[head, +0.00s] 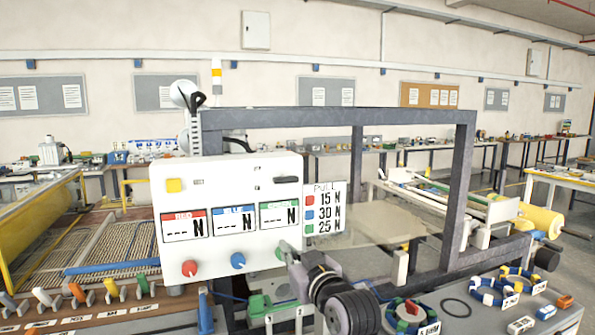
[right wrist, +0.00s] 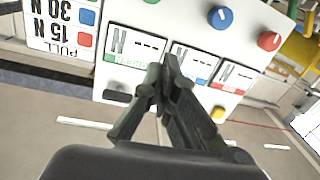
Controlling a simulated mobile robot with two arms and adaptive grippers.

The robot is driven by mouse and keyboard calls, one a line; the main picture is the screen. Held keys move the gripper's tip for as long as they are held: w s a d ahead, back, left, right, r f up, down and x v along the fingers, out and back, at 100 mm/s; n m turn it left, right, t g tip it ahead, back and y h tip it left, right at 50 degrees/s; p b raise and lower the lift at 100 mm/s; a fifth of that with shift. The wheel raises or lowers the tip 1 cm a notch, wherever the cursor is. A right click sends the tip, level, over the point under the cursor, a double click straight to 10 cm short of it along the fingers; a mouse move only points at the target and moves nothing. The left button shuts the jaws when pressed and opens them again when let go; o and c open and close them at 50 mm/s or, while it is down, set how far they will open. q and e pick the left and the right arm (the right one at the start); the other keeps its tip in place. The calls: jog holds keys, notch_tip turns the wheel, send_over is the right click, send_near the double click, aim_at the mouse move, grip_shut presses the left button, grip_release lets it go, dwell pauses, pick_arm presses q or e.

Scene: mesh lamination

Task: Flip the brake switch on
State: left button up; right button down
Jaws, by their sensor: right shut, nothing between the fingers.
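A white control panel (head: 222,240) stands upright in front of a dark metal frame. It carries three displays labelled red, blue and green, a yellow square (head: 174,185) at upper left and a dark elongated slot or switch (head: 286,180) at upper right. Red (head: 190,268) and blue (head: 238,260) knobs sit along its lower edge, with a green one partly hidden by my right gripper (head: 290,254). No brake label is legible. In the right wrist view the panel appears upside down, the dark slot (right wrist: 117,96) left of my shut, empty fingers (right wrist: 172,62). My left gripper is out of view.
A pull chart (head: 325,208) hangs at the panel's right. A wooden board (head: 90,318) with coloured clips lies at lower left. Coloured rings (head: 487,292) sit on a grey surface at lower right. The dark frame (head: 465,185) rises behind the panel.

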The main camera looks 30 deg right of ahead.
jog(key=s+d+r+m+t+h, duration=0.1)
jog(key=d+r, duration=0.4)
jog(key=r, duration=1.1)
jog(key=m+t+h, duration=0.1)
jog(key=t, duration=0.1)
jog(key=shift+s+d+t+h, duration=0.15)
jog(key=shift+t+h, duration=0.25)
notch_tip(320, 180, up, 3)
jog(key=p, duration=0.5)
send_over(286, 180)
jog(key=s+d, duration=0.2)
jog(key=s, duration=0.1)
jog(key=shift+w+f+p, duration=0.15)
jog(key=shift+f+p, duration=0.05)
jog(key=shift+f, duration=0.8)
jog(key=shift+w+f+p, duration=0.15)
jog(key=shift+f, duration=0.8)
